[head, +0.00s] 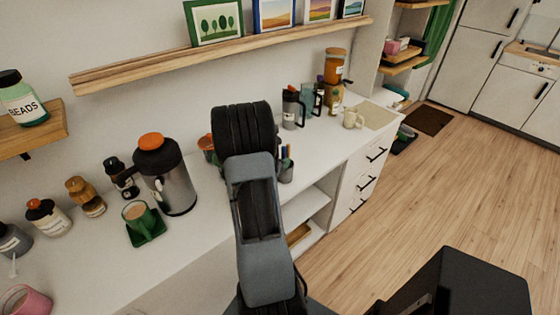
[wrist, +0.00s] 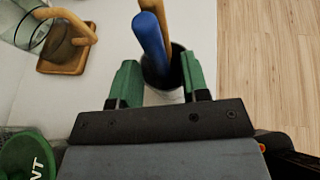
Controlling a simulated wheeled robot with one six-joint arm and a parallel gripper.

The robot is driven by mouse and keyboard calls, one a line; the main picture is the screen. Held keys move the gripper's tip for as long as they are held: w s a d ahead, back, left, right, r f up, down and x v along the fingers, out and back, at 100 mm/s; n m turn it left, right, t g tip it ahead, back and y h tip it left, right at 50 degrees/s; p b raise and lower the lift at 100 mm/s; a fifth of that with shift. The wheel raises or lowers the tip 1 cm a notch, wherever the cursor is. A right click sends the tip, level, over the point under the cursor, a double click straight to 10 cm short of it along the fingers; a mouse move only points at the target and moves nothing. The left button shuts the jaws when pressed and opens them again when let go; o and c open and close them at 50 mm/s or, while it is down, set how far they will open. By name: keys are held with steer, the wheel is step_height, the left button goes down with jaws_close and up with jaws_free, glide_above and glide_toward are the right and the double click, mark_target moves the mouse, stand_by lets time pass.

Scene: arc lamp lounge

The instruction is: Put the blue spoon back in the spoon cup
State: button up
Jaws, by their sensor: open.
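The blue spoon (wrist: 150,38) shows in the wrist view as a thick blue handle; its lower end goes into a dark round cup (wrist: 153,82). A wooden handle (wrist: 155,10) stands beside it in the same cup. My gripper (wrist: 159,76) is open, with one green finger on each side of the cup in the picture; I cannot tell whether either touches it. In the head view the grey cup (head: 287,172) with thin handles stands on the white counter, just right of my arm. My arm hides the gripper there.
On the counter (head: 210,235), left of my arm, stand a steel flask (head: 166,180) and a green cup (head: 138,214). Jugs (head: 293,110) and a cream mug (head: 353,118) stand farther right. A wooden stand (wrist: 66,50) lies left of the cup. Wooden floor is clear at right.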

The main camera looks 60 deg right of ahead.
steer(key=a+r+m+t+y, duration=0.1)
steer(key=a+r+m+y, duration=0.3)
steer(key=a, duration=1)
steer(key=a+r+m+t+y, duration=0.2)
steer(key=a+r+m+y, duration=0.2)
steer(key=a, duration=1.1)
steer(key=a+r+m+t+y, duration=0.2)
steer(key=a+r+m+y, duration=0.2)
steer(key=a+m, duration=0.4)
steer(key=a+y, duration=0.1)
steer(key=a, duration=0.5)
steer(key=shift+s+a+r+m, duration=0.2)
steer(key=shift+a+m, duration=0.05)
steer(key=shift+m, duration=0.05)
